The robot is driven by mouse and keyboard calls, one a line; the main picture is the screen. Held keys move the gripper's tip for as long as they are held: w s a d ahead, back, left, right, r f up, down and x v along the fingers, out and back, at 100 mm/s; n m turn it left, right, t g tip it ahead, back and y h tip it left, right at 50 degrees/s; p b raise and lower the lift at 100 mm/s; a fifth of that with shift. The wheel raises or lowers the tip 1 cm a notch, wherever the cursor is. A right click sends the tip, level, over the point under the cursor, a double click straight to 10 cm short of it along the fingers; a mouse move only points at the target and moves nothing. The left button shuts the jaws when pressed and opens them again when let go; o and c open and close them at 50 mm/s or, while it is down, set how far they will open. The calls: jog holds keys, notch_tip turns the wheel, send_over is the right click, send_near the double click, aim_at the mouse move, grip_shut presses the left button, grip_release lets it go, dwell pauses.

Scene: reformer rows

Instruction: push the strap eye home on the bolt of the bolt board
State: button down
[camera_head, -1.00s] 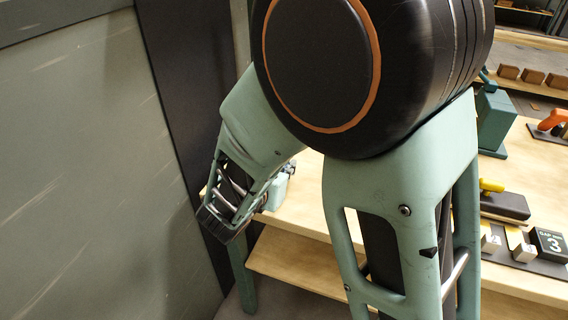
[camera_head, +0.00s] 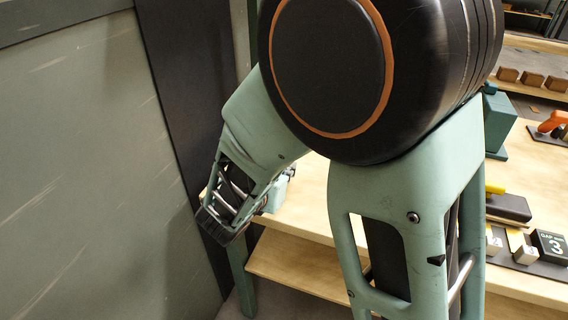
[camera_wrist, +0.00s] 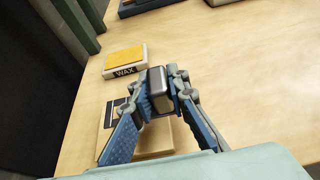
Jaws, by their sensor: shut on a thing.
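My gripper (camera_wrist: 165,97) shows in the wrist view, its blue fingers closed on a dark grey piece (camera_wrist: 159,82) with a pale rim. I take this piece for the strap eye, but its hole does not show. A pale wooden board (camera_wrist: 156,142) with a black mark on its left part lies below my fingers; it looks like the bolt board. The bolt is hidden, so I cannot tell whether the held piece is around it or apart from it.
A block marked WAX with a yellow top (camera_wrist: 124,63) stands beyond the board. The wooden bench (camera_wrist: 250,75) is bare to the right. In the head view a green panel (camera_head: 80,160) stands left, and a black GAP block (camera_head: 550,245) and a teal box (camera_head: 498,120) stand right.

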jog(key=shift+f+b, duration=1.75)
jog(key=shift+f, duration=0.05)
jog(key=c, duration=1.8)
grip_release()
jog(key=v, duration=1.2)
jog(key=shift+r, duration=0.1)
